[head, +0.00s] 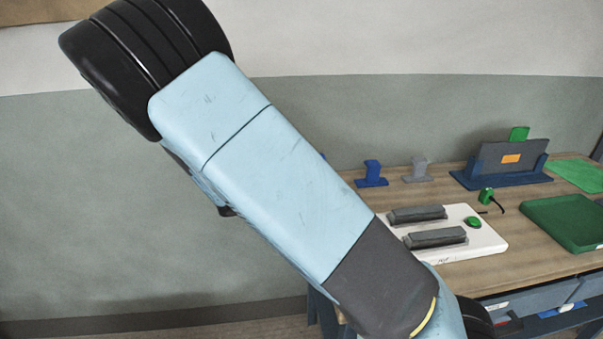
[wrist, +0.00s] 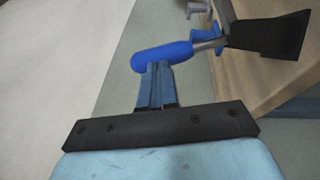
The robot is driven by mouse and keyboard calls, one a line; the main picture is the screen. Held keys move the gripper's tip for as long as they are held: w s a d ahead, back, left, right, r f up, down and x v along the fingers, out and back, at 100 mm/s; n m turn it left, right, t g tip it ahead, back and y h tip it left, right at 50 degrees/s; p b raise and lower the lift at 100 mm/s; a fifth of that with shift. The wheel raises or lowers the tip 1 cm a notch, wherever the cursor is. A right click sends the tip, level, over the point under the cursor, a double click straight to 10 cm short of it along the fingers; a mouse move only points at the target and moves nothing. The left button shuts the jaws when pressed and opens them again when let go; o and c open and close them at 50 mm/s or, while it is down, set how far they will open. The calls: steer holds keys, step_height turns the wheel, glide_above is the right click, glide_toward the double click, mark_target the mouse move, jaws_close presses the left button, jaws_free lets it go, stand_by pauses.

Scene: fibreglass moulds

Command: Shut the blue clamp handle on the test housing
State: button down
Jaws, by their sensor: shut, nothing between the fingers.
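The blue clamp handle (wrist: 162,57) shows in the wrist view as a rounded grip on a short metal bar. The bar runs right to a small blue part (wrist: 206,36) and a dark block (wrist: 272,36) at the table edge; I cannot tell whether this block is the test housing. My gripper (wrist: 158,68) is shut and empty, its fingertips at the near side of the handle. I cannot tell whether they touch it. In the head view my arm covers the near left of the table, and neither the gripper nor the handle can be made out.
The wooden table (head: 545,265) carries a white board (head: 475,248) with two dark blocks and a green button (head: 473,222). Behind are a blue stand (head: 371,175), a grey stand (head: 418,170) and a blue holder with a dark panel (head: 505,157). A green tray (head: 568,220) lies right.

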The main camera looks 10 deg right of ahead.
steer(key=shift+s+d+r+m, duration=0.4)
steer(key=shift+s+d, duration=0.15)
steer(key=shift+s, duration=0.1)
stand_by(0.3)
steer(key=r+v, duration=0.1)
steer(key=v, duration=1.3)
steer(key=s+d+r+m+g+y, duration=0.1)
steer(key=s+d+r+g+y, duration=0.25)
steer(key=d, duration=0.55)
steer(key=s+d+m+g+y, duration=0.2)
steer(key=d+g+y, duration=0.3)
steer(key=d, duration=0.4)
steer(key=s+d+r+m+t+y, duration=0.1)
steer(key=s+d+r+t+y, duration=0.1)
steer(key=s+r+t+y, duration=0.2)
steer(key=s+d+r+m+t+y, duration=0.1)
steer(key=s+d+r+t+y, duration=0.2)
steer(key=s+r, duration=0.4)
steer(key=shift+s+d+t+y, duration=0.35)
steer(key=shift+s+t+y, duration=0.3)
steer(key=shift+s+y, duration=0.85)
